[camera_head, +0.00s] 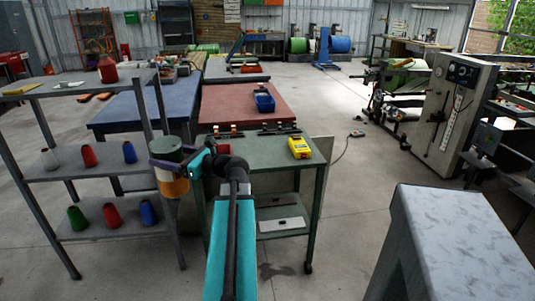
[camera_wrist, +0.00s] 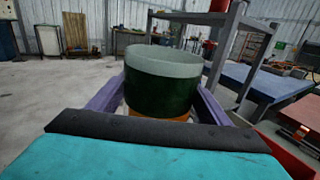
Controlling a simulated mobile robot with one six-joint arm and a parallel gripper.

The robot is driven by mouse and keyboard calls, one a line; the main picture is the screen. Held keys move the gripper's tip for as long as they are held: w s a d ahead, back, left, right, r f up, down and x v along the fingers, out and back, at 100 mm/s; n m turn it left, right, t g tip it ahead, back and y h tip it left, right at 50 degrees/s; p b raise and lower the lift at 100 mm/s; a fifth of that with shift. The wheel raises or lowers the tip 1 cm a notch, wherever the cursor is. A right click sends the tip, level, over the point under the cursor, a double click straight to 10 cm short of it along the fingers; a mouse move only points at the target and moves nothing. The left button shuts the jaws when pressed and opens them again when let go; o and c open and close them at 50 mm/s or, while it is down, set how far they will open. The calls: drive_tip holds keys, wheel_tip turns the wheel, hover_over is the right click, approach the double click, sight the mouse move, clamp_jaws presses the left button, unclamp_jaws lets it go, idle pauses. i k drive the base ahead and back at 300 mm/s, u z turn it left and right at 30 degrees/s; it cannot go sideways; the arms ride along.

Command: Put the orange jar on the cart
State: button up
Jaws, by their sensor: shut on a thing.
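The orange jar (camera_head: 173,188) has a dark green band and a pale grey top. My gripper (camera_head: 172,161) is shut on it, with purple fingers on both sides of the green band. The jar is upright and in the air, just left of the green cart (camera_head: 262,152) in the head view. In the wrist view the jar (camera_wrist: 163,92) fills the space between the fingers, with a little orange showing below the green. The cart has a flat top, a lower shelf and casters. My arm hides part of its left side.
A yellow device (camera_head: 299,147) sits at the cart's right, and small items line its back edge. The cart top's middle is clear. A grey rack (camera_head: 105,163) with several coloured cones stands close on the left. A red table (camera_head: 245,104) is behind the cart.

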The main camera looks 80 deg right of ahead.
sight(257, 156)
drive_tip(key=i, duration=0.3)
drive_tip(key=u, duration=0.45)
drive_tip(key=k, duration=0.2)
drive_tip(key=z, duration=1.8)
drive_tip(key=i, duration=0.5)
drive_tip(key=z, duration=0.1)
